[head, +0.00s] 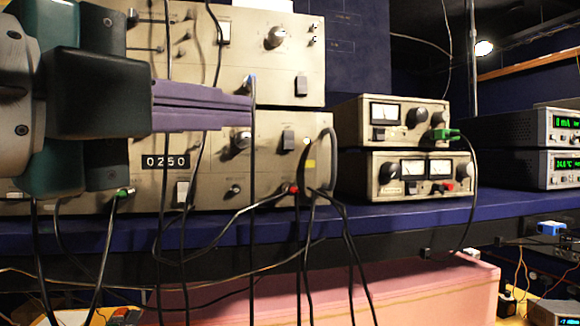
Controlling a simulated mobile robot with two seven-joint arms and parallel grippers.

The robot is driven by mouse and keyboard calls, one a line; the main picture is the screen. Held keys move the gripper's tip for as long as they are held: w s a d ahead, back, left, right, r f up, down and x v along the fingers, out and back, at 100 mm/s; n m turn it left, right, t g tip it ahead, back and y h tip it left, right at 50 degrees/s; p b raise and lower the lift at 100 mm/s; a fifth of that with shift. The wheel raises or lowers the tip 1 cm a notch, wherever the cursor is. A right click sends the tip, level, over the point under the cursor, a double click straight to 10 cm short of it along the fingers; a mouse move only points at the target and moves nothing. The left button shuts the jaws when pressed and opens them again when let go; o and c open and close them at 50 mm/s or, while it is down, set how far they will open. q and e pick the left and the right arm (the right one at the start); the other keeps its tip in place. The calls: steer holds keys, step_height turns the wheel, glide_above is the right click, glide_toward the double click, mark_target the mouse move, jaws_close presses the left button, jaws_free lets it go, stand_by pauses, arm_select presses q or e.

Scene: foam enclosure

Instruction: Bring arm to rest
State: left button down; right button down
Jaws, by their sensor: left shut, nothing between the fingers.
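My left arm comes in from the left in the head view, close to the camera. My left gripper (248,104) has a dark green body and purple fingers pointing right. The fingers lie together, shut, with nothing seen between them. They appear in front of the stacked beige instruments; I cannot tell how far from the panel they are. A black cable passes by the fingertips in the picture; I cannot tell whether they touch. My right gripper is not in view.
Beige instruments (285,185) and two smaller meter units (358,185) stand on a blue shelf (400,214). Several black cables hang in front. A pink foam block (420,290) lies below. Instruments with green displays (565,123) stand at the right edge.

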arm_select(q)
steer(key=s+a+f+n+g+y+p, duration=0.1)
steer(key=a+f+n+g+y+p, duration=0.15)
steer(key=f+n, duration=0.4)
steer(key=s+a+f+n+g+y+p, duration=0.1)
steer(key=s+a+f+n+g+y, duration=0.15)
steer(key=f+n, duration=0.35)
steer(key=s+a+f+n+g+y+p, duration=0.1)
steer(key=s+a+f+n+g, duration=0.2)
steer(key=s+f, duration=0.4)
steer(key=s+a+f+n+g+y+p, duration=0.1)
steer(key=s+a+f+n+g+y, duration=0.1)
steer(key=s+f+n+g, duration=0.3)
steer(key=s+a+f+n, duration=0.1)
steer(key=s+f+n, duration=0.1)
steer(key=s+f, duration=0.1)
steer(key=shift+s+a+y+p, duration=0.3)
steer(key=shift+s+p, duration=0.1)
steer(key=shift+s, duration=0.4)
